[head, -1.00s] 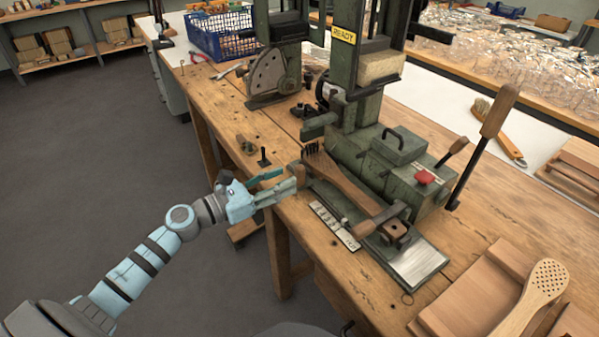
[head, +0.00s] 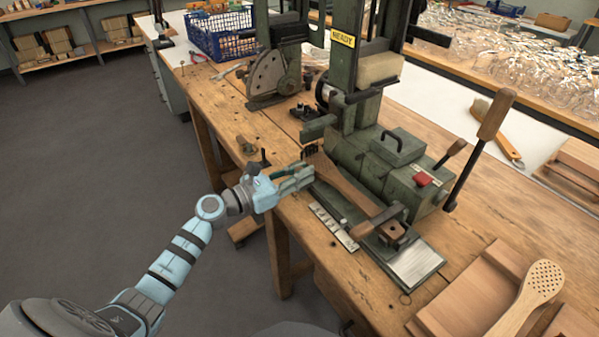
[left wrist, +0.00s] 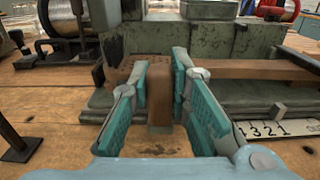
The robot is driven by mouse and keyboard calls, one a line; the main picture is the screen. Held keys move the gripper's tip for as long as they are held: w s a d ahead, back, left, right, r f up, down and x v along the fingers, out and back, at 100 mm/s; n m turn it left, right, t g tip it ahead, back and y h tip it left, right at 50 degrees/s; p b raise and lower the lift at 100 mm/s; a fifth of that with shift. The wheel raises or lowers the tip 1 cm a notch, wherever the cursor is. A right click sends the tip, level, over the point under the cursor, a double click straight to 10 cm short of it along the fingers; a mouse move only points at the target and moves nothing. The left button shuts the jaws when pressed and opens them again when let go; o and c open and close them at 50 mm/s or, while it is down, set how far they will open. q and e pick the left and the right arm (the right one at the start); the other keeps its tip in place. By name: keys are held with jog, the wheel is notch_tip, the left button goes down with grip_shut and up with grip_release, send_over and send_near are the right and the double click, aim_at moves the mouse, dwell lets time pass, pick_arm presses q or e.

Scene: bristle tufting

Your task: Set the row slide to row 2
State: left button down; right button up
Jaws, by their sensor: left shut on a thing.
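The row slide's wooden knob (left wrist: 159,90) stands between my left gripper's teal fingers (left wrist: 160,72) in the left wrist view. In the head view my left gripper (head: 303,173) is at the near left end of the green tufting machine (head: 400,170) and hides the knob. It is shut on the knob. A wooden brush (head: 345,187) lies on the slide, with dark bristles (left wrist: 113,48) at its far left end. The numbered row scale (head: 333,226) lies along the slide's front; its digits (left wrist: 270,128) show in the left wrist view. Which row is set cannot be told. My right gripper is out of view.
A small black post (head: 265,158) stands on the bench left of my gripper. A wooden tray (head: 465,300) sits front right. A READY sign (head: 343,39) is lit yellow.

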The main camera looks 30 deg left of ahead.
pick_arm(q)
jog(key=shift+w+a+f+b, duration=0.15)
jog(key=shift+w+a+b, duration=0.25)
jog(key=shift+a+b, duration=0.3)
jog(key=shift+w+a, duration=0.1)
jog(key=shift+a, duration=0.05)
jog(key=c, duration=1.5)
grip_release()
jog(key=v, duration=1.2)
